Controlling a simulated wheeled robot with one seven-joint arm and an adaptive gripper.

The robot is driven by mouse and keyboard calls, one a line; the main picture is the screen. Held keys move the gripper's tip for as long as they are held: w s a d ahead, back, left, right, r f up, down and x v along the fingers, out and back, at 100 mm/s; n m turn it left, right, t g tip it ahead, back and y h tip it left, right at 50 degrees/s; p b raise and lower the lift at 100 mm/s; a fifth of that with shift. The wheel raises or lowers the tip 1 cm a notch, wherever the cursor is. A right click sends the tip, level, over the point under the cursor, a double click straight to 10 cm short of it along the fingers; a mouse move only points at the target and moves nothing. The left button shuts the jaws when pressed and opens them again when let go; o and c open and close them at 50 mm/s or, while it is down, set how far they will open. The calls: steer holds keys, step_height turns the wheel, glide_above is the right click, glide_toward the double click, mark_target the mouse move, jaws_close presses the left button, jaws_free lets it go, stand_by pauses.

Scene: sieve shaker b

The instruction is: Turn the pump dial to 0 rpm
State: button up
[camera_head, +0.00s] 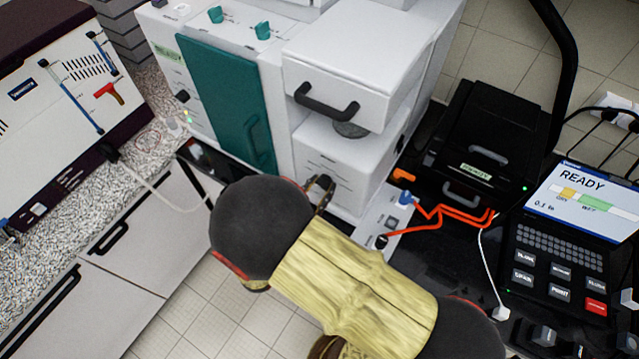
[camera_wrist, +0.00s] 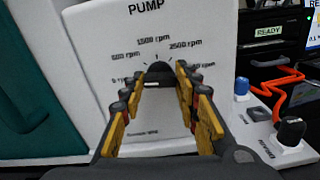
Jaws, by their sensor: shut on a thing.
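The pump panel (camera_wrist: 110,45) is white, with PUMP printed at the top and rpm labels in an arc. 1500 rpm is at the top, 2500 rpm at upper right, and 0 rpm at lower left. The dark round pump dial (camera_wrist: 158,68) sits below the 1500 rpm label, its lower part hidden between my fingers. My gripper (camera_wrist: 159,80) is shut on the dial, with yellow-padded fingers on its left and right. I cannot tell clearly where the dial's pointer stands. In the head view my gripper (camera_head: 320,190) is at the panel's front, and the dial is mostly hidden.
A teal door (camera_head: 225,100) is left of the panel. A drawer with a black handle (camera_head: 325,105) juts out above. To the right are a small panel with a black knob (camera_wrist: 291,132), orange tubing (camera_head: 440,212), a black box (camera_head: 475,145) and a READY display (camera_head: 595,200).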

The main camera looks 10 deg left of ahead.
steer(key=shift+n+p, duration=0.5)
steer(key=shift+n, duration=0.3)
steer(key=shift+f, duration=0.1)
steer(key=o, duration=1.1)
steer(key=shift+o, duration=0.3)
steer(key=v, duration=1.2)
